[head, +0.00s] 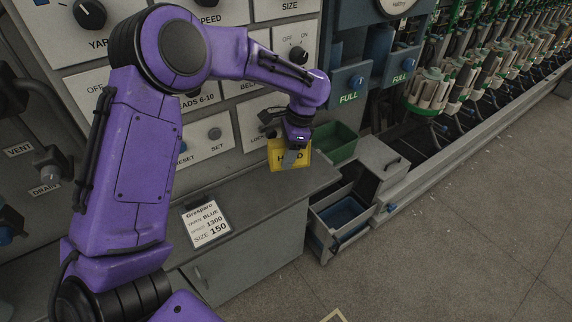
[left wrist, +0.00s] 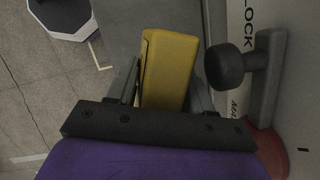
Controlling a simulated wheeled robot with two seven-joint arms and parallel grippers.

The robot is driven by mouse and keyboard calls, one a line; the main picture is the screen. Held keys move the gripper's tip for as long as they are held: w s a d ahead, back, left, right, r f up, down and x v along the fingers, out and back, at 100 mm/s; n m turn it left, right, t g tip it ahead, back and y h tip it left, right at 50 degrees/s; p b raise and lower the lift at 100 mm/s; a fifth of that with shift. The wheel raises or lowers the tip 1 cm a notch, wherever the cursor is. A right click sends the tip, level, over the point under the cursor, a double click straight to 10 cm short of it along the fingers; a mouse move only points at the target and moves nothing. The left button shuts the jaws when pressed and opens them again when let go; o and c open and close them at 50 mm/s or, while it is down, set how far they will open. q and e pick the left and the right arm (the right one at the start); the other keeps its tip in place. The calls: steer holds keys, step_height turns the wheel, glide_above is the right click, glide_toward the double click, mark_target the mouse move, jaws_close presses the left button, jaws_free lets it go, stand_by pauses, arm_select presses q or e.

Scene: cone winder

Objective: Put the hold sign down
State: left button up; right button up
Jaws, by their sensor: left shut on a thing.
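The yellow hold sign (head: 277,154) is in my left gripper (head: 292,150), over the right part of the grey counter (head: 262,190) in the head view. Its dark lettering is partly covered by a finger. In the left wrist view the yellow sign (left wrist: 168,68) sits between the two fingers of the left gripper (left wrist: 165,88), which are shut on it. I cannot tell whether the sign's lower edge touches the counter. My right gripper is not in view.
A card (head: 207,222) with yarn settings lies on the counter's left part. A green bin (head: 335,142) is right of the sign, and an open drawer with a blue bin (head: 343,214) stands below. Panel knobs rise behind; a dark knob (left wrist: 226,67) is close to the gripper.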

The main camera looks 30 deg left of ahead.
arm_select(q)
steer(key=shift+s+f, duration=0.2)
steer(key=shift+f, duration=0.45)
steer(key=f+p, duration=0.2)
steer(key=f, duration=0.2)
steer(key=shift+w+f, duration=0.15)
steer(key=shift+w, duration=0.05)
steer(key=shift+a+f, duration=0.1)
steer(key=shift+f, duration=0.3)
steer(key=o, duration=1.1)
steer(key=shift+f, duration=0.1)
steer(key=shift+c, duration=0.2)
